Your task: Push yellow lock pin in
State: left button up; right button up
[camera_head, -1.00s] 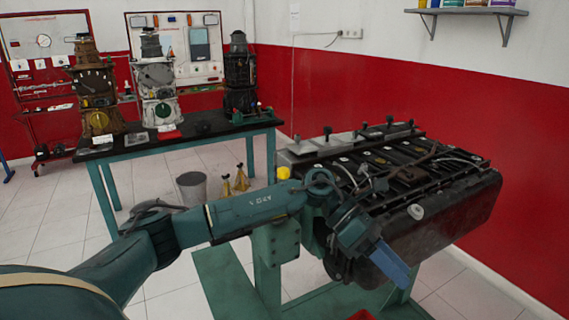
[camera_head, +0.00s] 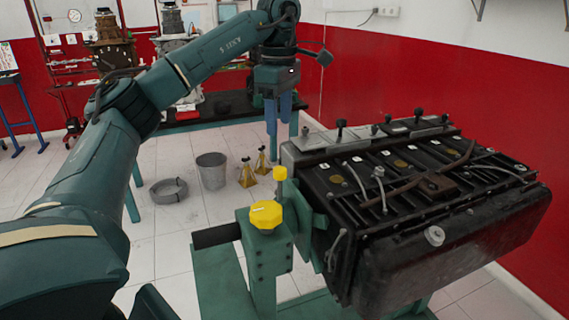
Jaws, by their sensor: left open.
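A yellow pin with a small block-shaped head (camera_head: 280,174) stands upright on the green engine stand (camera_head: 263,262), at the left end of the engine. A larger yellow many-sided knob (camera_head: 266,215) sits just below and left of it on the same stand. I cannot tell how deep the pin sits. My left gripper (camera_head: 279,128) hangs with its blue fingers pointing down, above the pin head in the picture and apart from it. It is open, with nothing between the fingers. My right gripper is out of view.
The dark engine block (camera_head: 440,245) fills the right, with hoses and upright fittings on top. A workbench (camera_head: 205,122) with other engines stands behind. A grey bucket (camera_head: 211,170), yellow jack stands (camera_head: 247,174) and a coiled ring (camera_head: 169,190) are on the tiled floor.

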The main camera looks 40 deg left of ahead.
aim_at(280, 168)
pick_arm(q)
notch_tip(280, 168, down, 10)
jog(key=shift+r, duration=0.1)
jog(key=shift+f, duration=0.7)
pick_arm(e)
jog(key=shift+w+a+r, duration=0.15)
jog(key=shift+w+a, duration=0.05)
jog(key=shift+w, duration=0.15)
pick_arm(q)
jog(key=shift+c, duration=0.3)
grip_shut()
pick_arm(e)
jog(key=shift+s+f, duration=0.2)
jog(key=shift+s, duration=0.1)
